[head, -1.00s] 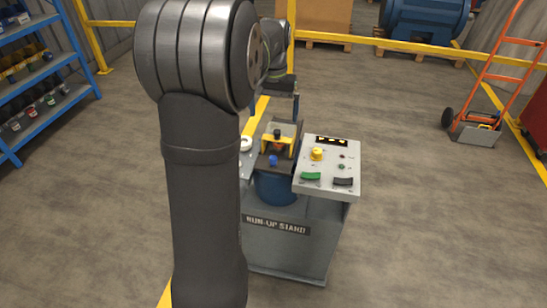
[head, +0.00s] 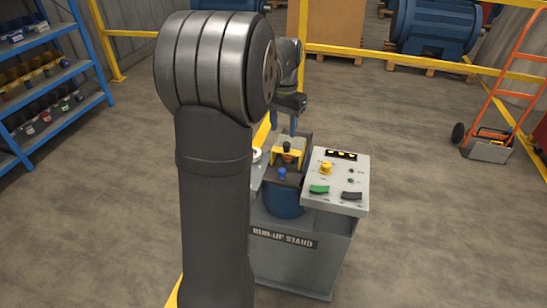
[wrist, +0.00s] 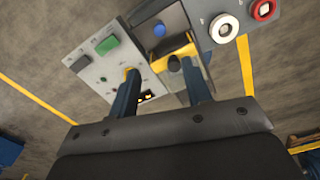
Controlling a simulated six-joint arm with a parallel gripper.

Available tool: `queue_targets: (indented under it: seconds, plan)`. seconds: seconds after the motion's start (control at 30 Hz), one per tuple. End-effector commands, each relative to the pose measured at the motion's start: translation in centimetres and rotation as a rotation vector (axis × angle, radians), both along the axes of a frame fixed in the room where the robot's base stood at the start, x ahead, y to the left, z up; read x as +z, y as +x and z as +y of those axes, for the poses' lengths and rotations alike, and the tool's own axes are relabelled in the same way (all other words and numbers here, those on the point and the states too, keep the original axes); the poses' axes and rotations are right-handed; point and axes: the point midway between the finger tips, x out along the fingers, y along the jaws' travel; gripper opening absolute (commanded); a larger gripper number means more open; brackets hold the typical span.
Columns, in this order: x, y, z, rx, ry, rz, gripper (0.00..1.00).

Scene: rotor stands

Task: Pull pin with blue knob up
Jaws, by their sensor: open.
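The blue knob (head: 282,174) stands near the front of the dark centre section of the run-up stand (head: 335,225). In the wrist view the blue knob (wrist: 158,29) is near the top, beyond the fingertips and apart from them. A black knob (wrist: 173,63) by a yellow bracket (wrist: 180,50) lies closer to my gripper. My gripper (wrist: 164,72) is open, its two blue fingers spread to either side of the black knob's area in this view. In the head view my gripper (head: 293,122) hangs over the back of the stand, partly hidden by my arm.
The panel right of centre carries a yellow button (head: 326,168), a green switch (head: 319,189) and a black switch (head: 352,196). White and red round controls (wrist: 263,9) sit on the other side. A blue shelf (head: 45,90) and an orange hand truck (head: 510,90) stand well apart.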

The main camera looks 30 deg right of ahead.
Motion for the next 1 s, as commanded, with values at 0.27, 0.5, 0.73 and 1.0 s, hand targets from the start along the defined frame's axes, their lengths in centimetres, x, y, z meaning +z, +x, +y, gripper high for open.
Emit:
queue_targets:
  seconds: [0.27,0.5,0.73,1.0]
  plan:
    - [-5.9,-0.1,0.1,0.001,0.003,0.004,0.45]
    - [-11.1,-0.1,0.1,0.002,0.003,0.003,0.45]
    - [-14.7,-0.1,0.1,0.002,0.002,0.002,0.45]
    - [-15.9,0.0,0.0,0.002,0.001,0.000,0.45]
